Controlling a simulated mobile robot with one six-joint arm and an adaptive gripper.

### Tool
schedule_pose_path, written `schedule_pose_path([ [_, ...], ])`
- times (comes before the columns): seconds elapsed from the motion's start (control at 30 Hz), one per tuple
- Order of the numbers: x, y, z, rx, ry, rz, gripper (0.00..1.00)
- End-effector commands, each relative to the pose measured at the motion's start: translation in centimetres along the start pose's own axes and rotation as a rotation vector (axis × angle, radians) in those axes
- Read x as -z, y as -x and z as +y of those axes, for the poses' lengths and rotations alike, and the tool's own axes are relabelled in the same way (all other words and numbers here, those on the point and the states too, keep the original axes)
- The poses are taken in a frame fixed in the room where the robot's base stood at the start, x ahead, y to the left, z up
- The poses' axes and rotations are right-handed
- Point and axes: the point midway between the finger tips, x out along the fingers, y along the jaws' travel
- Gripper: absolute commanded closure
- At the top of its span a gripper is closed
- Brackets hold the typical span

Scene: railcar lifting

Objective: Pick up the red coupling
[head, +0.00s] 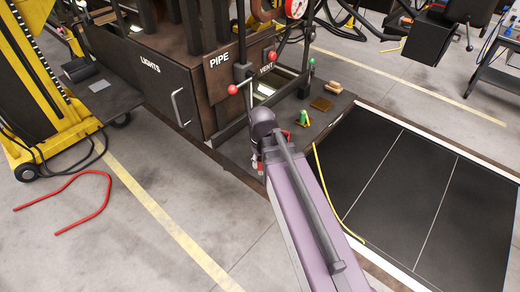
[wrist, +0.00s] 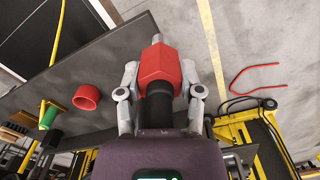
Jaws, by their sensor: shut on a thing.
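The red coupling (wrist: 160,65) is a faceted red body with a black lower part and a pale metal tip. In the wrist view it sits between the two grey fingers of my gripper (wrist: 159,76), which are shut on it from both sides. In the head view my gripper (head: 257,158) is over the dark bench's near edge, mostly hidden by my arm, with a small red patch of the coupling (head: 260,168) showing. From these views I cannot tell whether the coupling touches the bench.
A red ring (wrist: 87,97) and a green-topped piece (wrist: 48,117) are on the dark bench beside my gripper. A cabinet with red-knobbed levers (head: 233,89) stands behind. A yellow lift (head: 40,80) and red hose (head: 70,190) are left.

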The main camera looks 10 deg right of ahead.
Motion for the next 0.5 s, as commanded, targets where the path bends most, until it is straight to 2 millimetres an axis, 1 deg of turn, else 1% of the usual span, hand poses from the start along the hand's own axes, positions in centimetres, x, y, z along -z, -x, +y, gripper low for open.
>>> schedule_pose_path([
  [0.03,-1.1,0.1,-0.4,0.000,0.000,0.000,1.00],
  [0.2,-2.5,0.3,-1.1,0.000,-0.001,0.000,1.00],
  [0.33,-3.0,0.3,-1.3,0.000,-0.001,0.000,1.00],
  [0.5,-3.1,0.3,-1.4,0.000,-0.001,0.000,1.00],
])
